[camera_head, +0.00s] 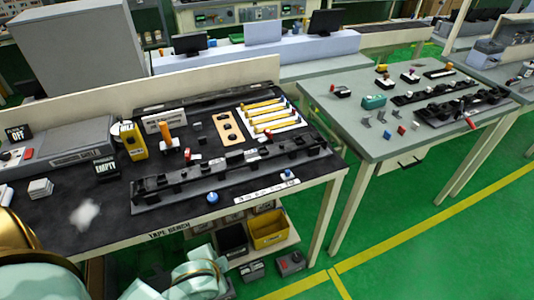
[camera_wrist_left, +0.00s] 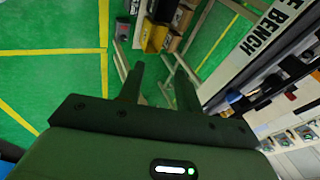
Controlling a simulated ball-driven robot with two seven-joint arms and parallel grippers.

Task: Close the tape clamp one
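On the tape bench (camera_head: 90,235), a long grey fixture (camera_head: 235,180) carries a row of several dark clamp blocks. They are too small to tell which is clamp one or whether any is open. A blue knob (camera_head: 212,197) stands at the fixture's front edge, and another blue knob (camera_head: 287,174) is farther right. A white label strip (camera_head: 267,191) lies in front of it, its text unreadable. My left gripper (camera_wrist_left: 159,77) is open and empty in the left wrist view, with the bench edge (camera_wrist_left: 240,62) to its right. The right gripper is not in view.
Yellow-handled tools (camera_head: 268,113) lie on a white tray behind the fixture. A yellow bin (camera_head: 268,230) sits below the bench. A second grey bench (camera_head: 390,145) stands right, across a green floor gap.

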